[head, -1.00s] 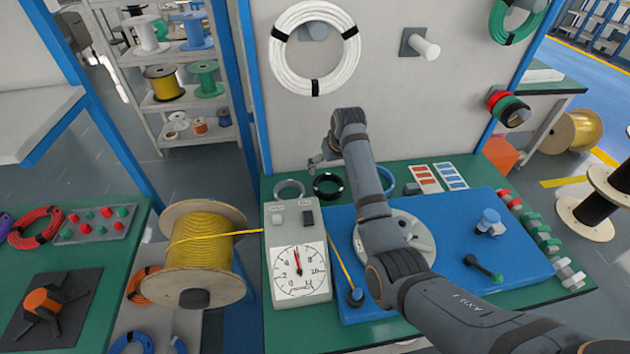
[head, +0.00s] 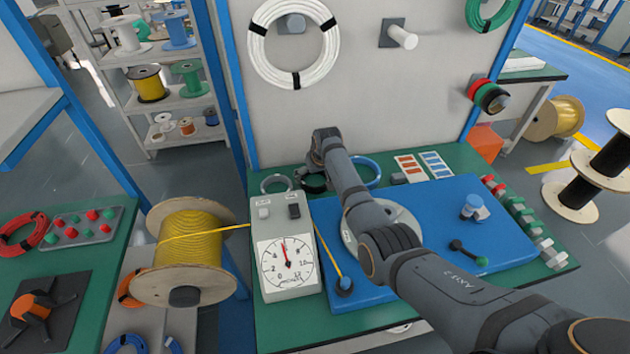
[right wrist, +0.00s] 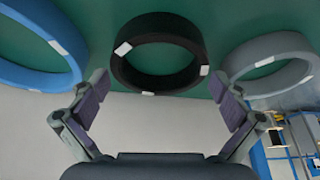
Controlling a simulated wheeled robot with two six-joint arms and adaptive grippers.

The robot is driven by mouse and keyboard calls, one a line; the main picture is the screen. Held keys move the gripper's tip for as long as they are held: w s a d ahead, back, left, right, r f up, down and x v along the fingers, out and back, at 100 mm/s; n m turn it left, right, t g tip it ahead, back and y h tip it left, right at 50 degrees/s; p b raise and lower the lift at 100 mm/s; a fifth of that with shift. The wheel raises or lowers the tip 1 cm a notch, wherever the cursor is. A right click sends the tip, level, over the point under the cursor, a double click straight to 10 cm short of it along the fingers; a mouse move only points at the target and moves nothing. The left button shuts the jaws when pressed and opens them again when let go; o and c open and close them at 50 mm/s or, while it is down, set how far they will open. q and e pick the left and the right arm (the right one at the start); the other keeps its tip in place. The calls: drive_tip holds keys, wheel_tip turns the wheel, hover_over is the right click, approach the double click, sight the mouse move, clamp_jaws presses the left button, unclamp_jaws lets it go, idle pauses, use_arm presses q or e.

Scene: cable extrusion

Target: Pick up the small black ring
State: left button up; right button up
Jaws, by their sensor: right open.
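The small black ring (head: 314,186) lies on the green bench top behind the grey gauge box, partly hidden by my right gripper (head: 303,173). In the right wrist view the black ring (right wrist: 163,82), with white tags, is centred ahead of my right gripper (right wrist: 158,88). The fingers are spread wide, one on each side of the ring's near part, and nothing is held. Contact cannot be told. My left gripper is not in view.
A grey ring (head: 275,183) and a blue ring (head: 373,170) lie on either side of the black one. The gauge box (head: 284,250) and the blue plate (head: 420,262) stand in front. A pale panel (head: 350,90) rises behind.

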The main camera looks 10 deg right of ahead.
drive_tip(key=shift+d+r, duration=0.1)
drive_tip(key=shift+c, duration=1.3)
drive_tip(key=c, duration=0.5)
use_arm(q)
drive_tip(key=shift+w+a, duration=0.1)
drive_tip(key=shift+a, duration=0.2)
